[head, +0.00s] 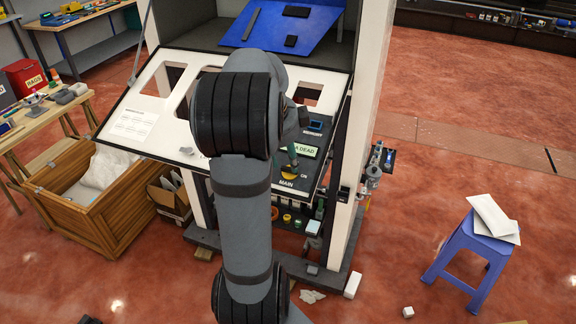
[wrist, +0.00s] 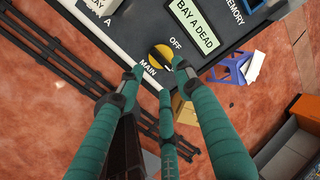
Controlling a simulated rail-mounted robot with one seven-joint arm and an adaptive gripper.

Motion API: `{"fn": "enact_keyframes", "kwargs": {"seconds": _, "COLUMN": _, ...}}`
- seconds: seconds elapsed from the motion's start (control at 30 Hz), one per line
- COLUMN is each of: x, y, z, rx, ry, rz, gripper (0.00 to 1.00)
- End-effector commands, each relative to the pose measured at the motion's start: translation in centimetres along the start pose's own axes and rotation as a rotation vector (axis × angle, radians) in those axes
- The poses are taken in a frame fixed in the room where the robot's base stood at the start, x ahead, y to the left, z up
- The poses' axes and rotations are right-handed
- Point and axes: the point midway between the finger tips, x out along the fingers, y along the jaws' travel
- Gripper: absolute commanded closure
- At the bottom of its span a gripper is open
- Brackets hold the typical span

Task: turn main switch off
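The main switch is a round yellow knob (wrist: 160,55) on the dark control panel, with MAIN and OFF printed beside it in the wrist view. In the head view the yellow knob (head: 290,177) shows at the panel's lower right, with ON at its right. I cannot tell clearly which mark the knob points to. My gripper (wrist: 157,72) has teal fingers spread apart, with fingertips on either side of the knob and one below it. No finger is clearly touching the knob. In the head view my gripper (head: 292,156) is mostly hidden behind my arm.
The white panel (head: 130,123) with square openings lies left. A blue stool (head: 470,245) with white sheets stands right. A wooden crate (head: 75,222) stands left. Floor right of the cabinet is mostly open.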

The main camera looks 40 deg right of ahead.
Motion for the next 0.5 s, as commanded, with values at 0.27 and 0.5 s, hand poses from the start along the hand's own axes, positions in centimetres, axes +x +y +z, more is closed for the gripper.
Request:
{"fn": "enact_keyframes", "kwargs": {"seconds": 0.27, "x": 4.2, "y": 0.0, "z": 0.0, "rx": -0.002, "ry": 0.001, "rz": 0.003, "gripper": 0.65}}
{"fn": "enact_keyframes", "kwargs": {"seconds": 0.5, "x": 5.3, "y": 0.0, "z": 0.1, "rx": -0.002, "ry": -0.001, "rz": 0.000, "gripper": 0.65}}
